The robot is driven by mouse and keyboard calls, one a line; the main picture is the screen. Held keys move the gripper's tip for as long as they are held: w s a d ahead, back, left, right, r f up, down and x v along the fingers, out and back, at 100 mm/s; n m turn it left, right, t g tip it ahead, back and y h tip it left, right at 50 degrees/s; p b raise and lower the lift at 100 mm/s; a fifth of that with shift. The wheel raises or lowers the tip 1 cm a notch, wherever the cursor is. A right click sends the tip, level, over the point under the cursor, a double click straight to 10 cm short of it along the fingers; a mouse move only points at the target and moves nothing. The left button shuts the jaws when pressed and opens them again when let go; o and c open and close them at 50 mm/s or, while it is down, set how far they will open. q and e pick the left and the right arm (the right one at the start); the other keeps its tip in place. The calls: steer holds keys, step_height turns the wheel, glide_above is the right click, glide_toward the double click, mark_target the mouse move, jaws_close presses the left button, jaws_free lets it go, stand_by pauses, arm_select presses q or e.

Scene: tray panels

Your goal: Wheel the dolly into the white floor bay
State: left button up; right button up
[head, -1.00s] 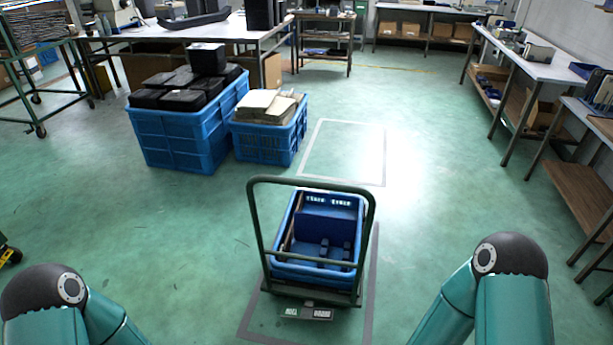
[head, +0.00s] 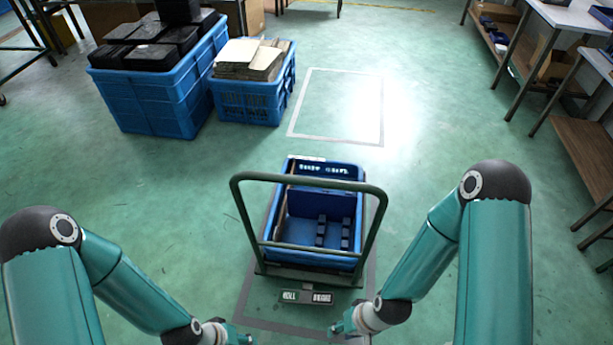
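The dolly (head: 273,268) stands upright on the floor in the lower middle of the head view, with its dark green handle frame (head: 308,181) on the side near me. It carries a blue crate (head: 320,170) with a divider and small dark parts inside. The white floor bay (head: 386,110) is a white outline beyond the dolly, slightly right, and is empty. My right gripper (head: 337,328) is low in front of the dolly, apart from the handle. My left gripper (head: 243,339) is lower left, at the bottom edge and partly cut off. Neither gripper's opening can be made out.
A grey outline (head: 369,275) on the floor surrounds the dolly. Blue crates with black boxes (head: 155,105) and with cardboard (head: 250,102) stand left of the white bay. Workbenches (head: 575,15) line the right. The floor between dolly and bay is clear.

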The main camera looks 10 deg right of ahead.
arm_select(q)
steer(key=o, duration=0.3)
steer(key=w+m+t+b, duration=0.1)
steer(key=w+m+b, duration=0.1)
steer(key=w, duration=0.1)
steer(key=w+m+t+b, duration=0.1)
steer(key=w+b, duration=0.1)
steer(key=w, duration=0.1)
steer(key=w+m+t+b, duration=0.2)
steer(key=w, duration=0.1)
steer(key=shift+w+d+m+y+b, duration=0.25)
steer(key=shift+d+m+y+b, duration=0.05)
steer(key=shift+d+b, duration=0.1)
steer(key=m+t+h+b, duration=0.2)
steer(key=m+t+b, duration=1.15)
steer(key=m, duration=0.45)
glide_toward(267, 178)
steer(key=shift+g, duration=0.35)
steer(key=p+x, duration=0.2)
steer(key=x, duration=0.2)
steer(key=shift+w+r, duration=0.1)
steer(key=shift+r, duration=0.05)
steer(key=x, duration=0.4)
steer(key=b+x, duration=0.1)
steer(key=x, duration=0.1)
steer(key=shift+w+f, duration=0.3)
steer(key=shift+w, duration=0.1)
